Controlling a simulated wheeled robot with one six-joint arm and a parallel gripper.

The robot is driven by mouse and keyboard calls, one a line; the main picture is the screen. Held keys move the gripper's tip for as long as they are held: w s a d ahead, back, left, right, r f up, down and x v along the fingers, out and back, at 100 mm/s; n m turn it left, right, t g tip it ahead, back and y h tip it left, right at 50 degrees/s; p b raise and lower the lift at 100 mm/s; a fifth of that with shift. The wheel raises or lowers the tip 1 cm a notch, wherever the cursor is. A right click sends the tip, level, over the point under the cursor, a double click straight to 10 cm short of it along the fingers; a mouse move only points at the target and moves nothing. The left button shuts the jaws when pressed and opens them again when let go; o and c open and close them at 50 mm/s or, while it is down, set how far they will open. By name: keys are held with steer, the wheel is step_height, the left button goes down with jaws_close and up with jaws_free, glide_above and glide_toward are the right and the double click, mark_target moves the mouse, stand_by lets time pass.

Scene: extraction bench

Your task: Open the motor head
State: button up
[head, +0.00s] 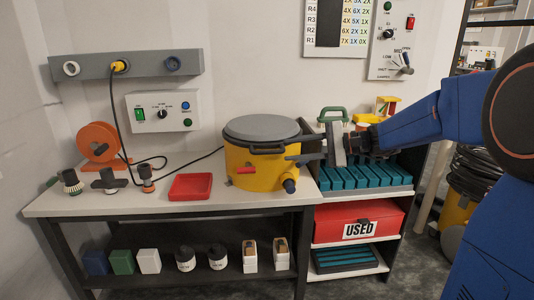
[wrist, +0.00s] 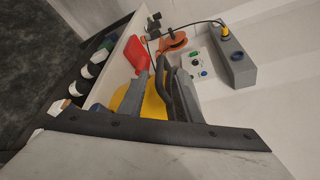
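The yellow canister (head: 250,172) stands on the bench with its round grey motor head (head: 262,127) seated on top. A dark handle (head: 268,149) runs along the front of the head, and a red latch (head: 246,170) sits low on the canister's front. My gripper (head: 292,152) is at the canister's right front, close to the handle, with its fingers spread one above the other. In the wrist view, the fingers stand apart with the yellow body (wrist: 154,103) and dark handle (wrist: 165,78) showing between them. Whether they touch the handle is unclear.
Teal filters (head: 350,178) fill the shelf to the right, above a red USED bin (head: 355,222). A black cord runs behind the canister.

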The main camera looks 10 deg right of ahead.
mark_target(273, 152)
steer(key=x, duration=0.9)
jaws_close()
